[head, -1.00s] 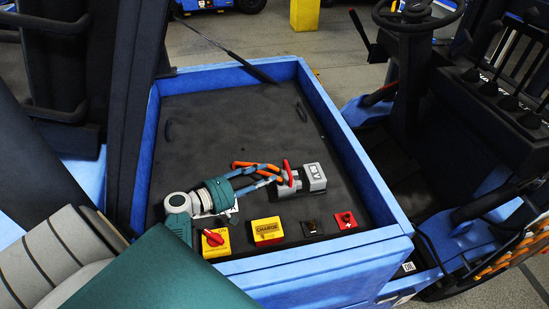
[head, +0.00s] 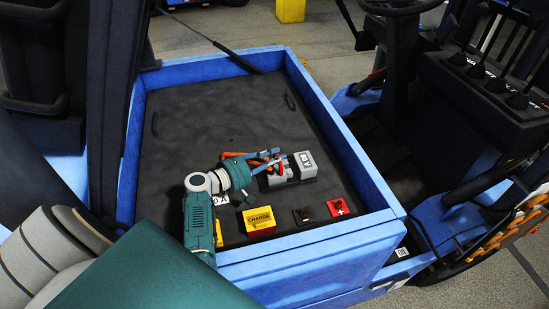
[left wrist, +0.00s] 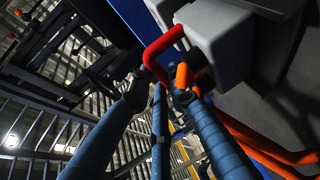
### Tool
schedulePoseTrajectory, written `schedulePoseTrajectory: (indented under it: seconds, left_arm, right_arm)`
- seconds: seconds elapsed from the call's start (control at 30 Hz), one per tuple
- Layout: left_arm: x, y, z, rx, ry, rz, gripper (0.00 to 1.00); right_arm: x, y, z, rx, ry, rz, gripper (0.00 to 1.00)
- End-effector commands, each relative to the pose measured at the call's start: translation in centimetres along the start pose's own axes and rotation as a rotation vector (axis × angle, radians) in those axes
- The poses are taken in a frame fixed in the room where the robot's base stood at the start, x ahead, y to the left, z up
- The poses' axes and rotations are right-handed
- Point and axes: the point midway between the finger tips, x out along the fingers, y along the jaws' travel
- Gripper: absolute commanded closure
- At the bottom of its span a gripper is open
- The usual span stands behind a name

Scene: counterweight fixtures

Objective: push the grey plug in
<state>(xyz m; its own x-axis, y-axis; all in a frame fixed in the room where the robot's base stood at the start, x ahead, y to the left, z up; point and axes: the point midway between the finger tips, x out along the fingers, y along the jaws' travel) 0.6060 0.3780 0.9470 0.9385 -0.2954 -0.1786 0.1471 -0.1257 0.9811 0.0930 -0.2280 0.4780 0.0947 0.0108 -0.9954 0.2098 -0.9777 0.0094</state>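The grey plug (head: 277,180) lies on the dark deck with a red handle (left wrist: 152,50) on it. It stands against or just short of the grey socket block (head: 306,165); I cannot tell if there is a gap. In the left wrist view the plug's grey housing (left wrist: 215,35) is at the top. My left gripper (head: 280,160) is at the red handle, its blue fingers (left wrist: 160,95) pointing at it. The fingers stand apart, with gaps between them; the fingers partly hide the handle in the head view. My right gripper is out of view.
Orange cables (left wrist: 265,145) run beside the plug. A yellow charge box (head: 259,220), a small dark switch (head: 302,215) and a red button box (head: 338,208) line the near edge. Blue walls (head: 345,150) border the deck; its far part is clear.

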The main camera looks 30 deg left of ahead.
Motion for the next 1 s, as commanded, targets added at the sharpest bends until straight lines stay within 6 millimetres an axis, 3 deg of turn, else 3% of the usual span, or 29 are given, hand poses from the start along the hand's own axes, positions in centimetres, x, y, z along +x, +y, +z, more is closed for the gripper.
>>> schedulePoseTrajectory:
  seconds: [0.27,0.6,0.87,0.9,1.0]
  left_arm:
    - [0.1,-0.2,0.2,-0.001,-0.004,-0.003,1.0]
    - [4.2,0.6,2.0,-0.002,-0.006,-0.001,1.0]
    - [4.5,0.9,2.2,-0.003,-0.009,0.0,1.0]
    - [4.5,0.9,2.2,-0.003,-0.01,0.0,0.79]
    - [4.5,0.9,2.2,-0.003,-0.008,0.0,0.63]
  right_arm:
    - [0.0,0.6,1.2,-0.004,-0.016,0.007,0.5]
    - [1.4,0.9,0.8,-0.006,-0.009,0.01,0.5]
    - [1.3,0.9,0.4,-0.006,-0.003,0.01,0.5]
    - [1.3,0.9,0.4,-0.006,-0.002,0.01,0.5]
    - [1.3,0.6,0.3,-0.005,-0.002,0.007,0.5]
